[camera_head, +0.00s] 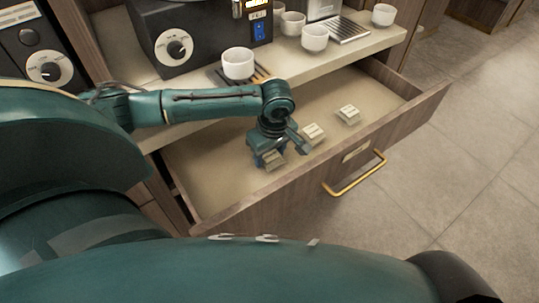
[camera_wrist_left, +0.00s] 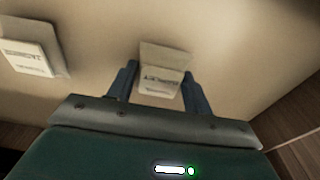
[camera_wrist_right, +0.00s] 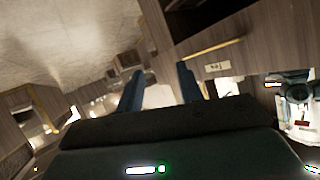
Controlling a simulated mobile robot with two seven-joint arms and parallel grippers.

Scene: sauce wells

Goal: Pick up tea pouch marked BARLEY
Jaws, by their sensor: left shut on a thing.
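My left gripper (camera_head: 279,152) reaches down into the open drawer (camera_head: 205,175) and is shut on a small pale tea pouch (camera_head: 272,161). In the left wrist view the same pouch (camera_wrist_left: 160,78) sits between the two fingers, its lettering upside down and too blurred to read surely. A second pale pouch (camera_head: 313,132) lies just to the right of the gripper, and a third pouch (camera_head: 348,114) lies farther right. My right gripper (camera_wrist_right: 160,95) shows in the right wrist view with its fingers apart and nothing between them, away from the pouches.
The counter (camera_head: 345,45) above the drawer holds a dark machine (camera_head: 200,30), a white cup (camera_head: 238,63) and several other white cups. The drawer front has a brass handle (camera_head: 357,175) and a label plate. Bare drawer floor lies around the pouches.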

